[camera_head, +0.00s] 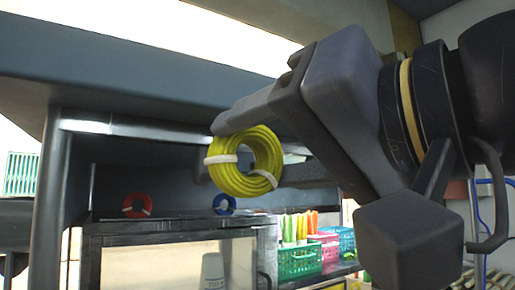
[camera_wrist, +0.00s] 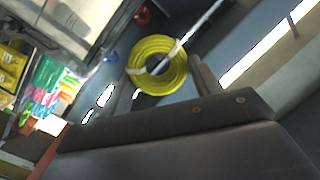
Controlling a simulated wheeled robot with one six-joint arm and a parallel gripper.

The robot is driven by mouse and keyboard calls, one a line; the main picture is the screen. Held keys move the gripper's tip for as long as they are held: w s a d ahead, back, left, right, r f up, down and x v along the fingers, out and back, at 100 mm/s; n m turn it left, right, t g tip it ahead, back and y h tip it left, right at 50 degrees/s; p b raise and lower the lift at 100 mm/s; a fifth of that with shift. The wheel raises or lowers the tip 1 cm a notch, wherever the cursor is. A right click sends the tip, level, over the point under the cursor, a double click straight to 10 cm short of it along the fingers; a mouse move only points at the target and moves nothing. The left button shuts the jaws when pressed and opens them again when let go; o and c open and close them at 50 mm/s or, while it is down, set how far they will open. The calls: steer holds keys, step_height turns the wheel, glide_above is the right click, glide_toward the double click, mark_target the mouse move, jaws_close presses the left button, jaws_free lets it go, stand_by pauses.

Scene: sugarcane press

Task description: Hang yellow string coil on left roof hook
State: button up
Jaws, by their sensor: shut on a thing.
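The yellow string coil (camera_head: 240,182), bound with white bands, hangs upright from the tip of my gripper (camera_head: 230,119) in the head view, just under the dark roof beam. My gripper is shut on the coil's upper edge. In the wrist view the coil (camera_wrist: 149,84) shows face-on beside the finger tip (camera_wrist: 204,76). A metal rail (camera_head: 150,130) runs under the roof and passes behind the coil. I cannot make out the left roof hook clearly; the coil and gripper cover part of that area.
A dark post (camera_head: 50,190) stands at left. The roof edge (camera_head: 150,75) is close above.

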steer(key=shift+w+a, duration=0.1)
steer(key=shift+w, duration=0.05)
steer(key=shift+w+d+f+x, duration=0.2)
steer(key=shift+d+x, duration=0.05)
steer(key=shift+x, duration=1.3)
steer(key=shift+w+d+f+x, duration=0.2)
steer(key=shift+x, duration=1.4)
steer(key=shift+w+d+f+x, duration=0.2)
steer(key=shift+w+d+x, duration=0.05)
steer(key=shift+x, duration=1.3)
steer(key=o, duration=1)
